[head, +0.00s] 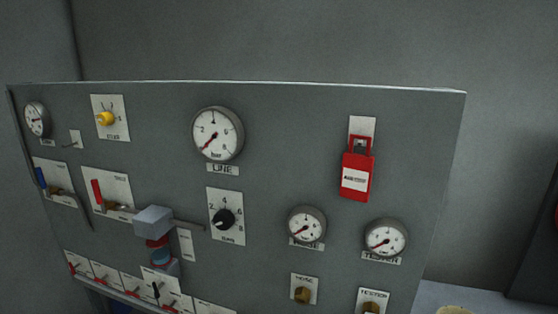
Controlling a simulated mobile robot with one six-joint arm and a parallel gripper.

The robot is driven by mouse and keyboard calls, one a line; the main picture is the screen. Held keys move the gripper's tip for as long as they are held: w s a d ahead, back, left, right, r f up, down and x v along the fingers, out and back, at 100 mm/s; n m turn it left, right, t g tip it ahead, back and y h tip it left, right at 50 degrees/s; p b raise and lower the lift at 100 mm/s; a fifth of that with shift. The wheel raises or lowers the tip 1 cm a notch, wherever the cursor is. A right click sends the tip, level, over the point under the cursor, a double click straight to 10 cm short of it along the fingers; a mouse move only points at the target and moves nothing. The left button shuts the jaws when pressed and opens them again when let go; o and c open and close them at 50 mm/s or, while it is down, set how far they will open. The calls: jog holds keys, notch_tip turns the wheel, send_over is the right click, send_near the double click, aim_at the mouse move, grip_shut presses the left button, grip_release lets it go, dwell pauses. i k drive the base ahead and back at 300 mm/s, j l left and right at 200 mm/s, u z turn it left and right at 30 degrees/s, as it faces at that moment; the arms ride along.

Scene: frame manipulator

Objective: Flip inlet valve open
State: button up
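A valve with a red handle (97,192) sits on a white plate at the left of the grey panel in the head view. Its handle stands nearly upright above a brass body (118,207). A second valve with a blue handle (40,177) sits further left, its handle also nearly upright. The labels are too small to read, so I cannot tell which is the inlet valve. I cannot make out my gripper in this view.
A grey block (153,220) with a thin rod juts out right of the red-handled valve. The panel (280,120) also bears a large gauge (217,134), a black knob (223,219), a yellow knob (105,118), a red tagged lock (356,172) and several small red switches along the bottom.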

aim_at(38, 170)
jog(key=i+j+u, duration=0.15)
jog(key=j, duration=0.3)
jog(key=j+u, duration=0.1)
jog(key=j, duration=0.35)
jog(key=i+j+u, duration=0.15)
jog(key=j, duration=0.25)
jog(key=i+j+u, duration=0.1)
jog(key=j, duration=0.3)
jog(key=i+j+u, duration=0.15)
jog(key=j, duration=0.25)
jog(key=i+j+u, duration=0.1)
jog(key=j, duration=0.3)
jog(key=i+j+u, duration=0.15)
jog(key=i+j, duration=0.15)
jog(key=i+j+z, duration=0.3)
jog(key=i+j, duration=0.2)
jog(key=i, duration=0.1)
